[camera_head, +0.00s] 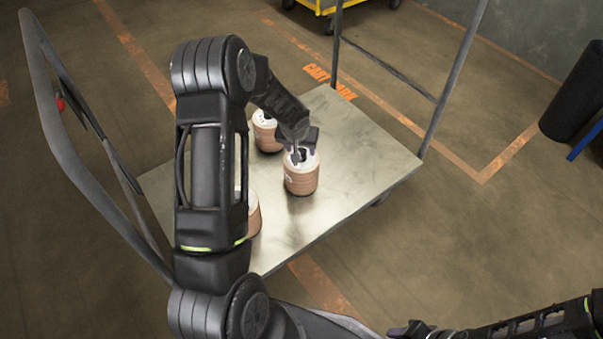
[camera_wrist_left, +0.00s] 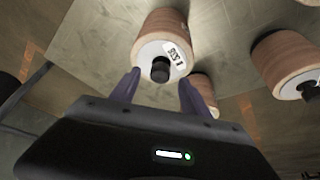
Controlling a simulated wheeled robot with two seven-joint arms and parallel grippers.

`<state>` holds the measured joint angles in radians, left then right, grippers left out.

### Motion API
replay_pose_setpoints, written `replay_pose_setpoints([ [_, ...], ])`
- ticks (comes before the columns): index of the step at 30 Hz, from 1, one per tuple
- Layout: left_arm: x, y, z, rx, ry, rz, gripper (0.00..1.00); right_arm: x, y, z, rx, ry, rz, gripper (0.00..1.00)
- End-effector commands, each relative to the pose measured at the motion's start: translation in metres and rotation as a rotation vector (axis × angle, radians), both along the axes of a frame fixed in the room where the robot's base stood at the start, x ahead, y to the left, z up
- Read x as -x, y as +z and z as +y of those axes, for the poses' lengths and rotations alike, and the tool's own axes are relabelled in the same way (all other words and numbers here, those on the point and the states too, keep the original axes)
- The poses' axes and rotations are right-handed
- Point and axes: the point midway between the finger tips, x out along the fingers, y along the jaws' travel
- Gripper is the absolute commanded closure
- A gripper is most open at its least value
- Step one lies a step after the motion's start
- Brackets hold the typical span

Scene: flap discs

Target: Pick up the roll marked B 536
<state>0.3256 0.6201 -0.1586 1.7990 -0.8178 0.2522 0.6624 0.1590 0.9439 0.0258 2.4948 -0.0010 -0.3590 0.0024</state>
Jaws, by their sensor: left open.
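A brown roll (camera_head: 302,176) with a white top stands on the cart's platform under my left gripper (camera_head: 297,155). In the left wrist view this roll (camera_wrist_left: 163,25) shows a white end face, a dark core and a small label, too small to read surely. My left gripper (camera_wrist_left: 158,85) is open, its two purple fingertips at either side of the dark core; I cannot tell if they touch. A second roll (camera_head: 267,136) stands behind it. A third roll (camera_head: 254,215) is partly hidden by my left arm. My right gripper (camera_head: 408,330) is partly seen at the bottom edge.
The rolls stand on a flat metal cart platform (camera_head: 350,170) with grey tube handles (camera_head: 60,130) at its ends. The platform is clear to the right. In the left wrist view another roll (camera_wrist_left: 280,62) stands at the right. A black bin (camera_head: 578,95) stands far right.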

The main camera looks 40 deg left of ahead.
Motion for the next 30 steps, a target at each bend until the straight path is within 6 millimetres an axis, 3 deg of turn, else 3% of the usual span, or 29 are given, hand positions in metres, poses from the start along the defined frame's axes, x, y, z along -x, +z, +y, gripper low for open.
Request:
replay_pose_setpoints([
  [1,-0.002,-0.010,0.001,0.001,0.001,0.002,0.46,-0.001,-0.004,-0.001,0.001,-0.002,-0.001,0.64],
  [5,-0.007,-0.021,0.003,0.000,0.000,0.001,0.46,-0.002,-0.006,-0.002,0.002,-0.004,-0.002,0.64],
  [23,-0.008,-0.021,0.003,0.000,0.000,0.000,0.46,-0.002,-0.005,-0.002,0.003,-0.005,-0.003,0.64],
  [30,-0.008,-0.021,0.003,0.000,0.000,0.000,0.63,-0.002,-0.005,-0.002,0.003,-0.005,-0.003,0.64],
])
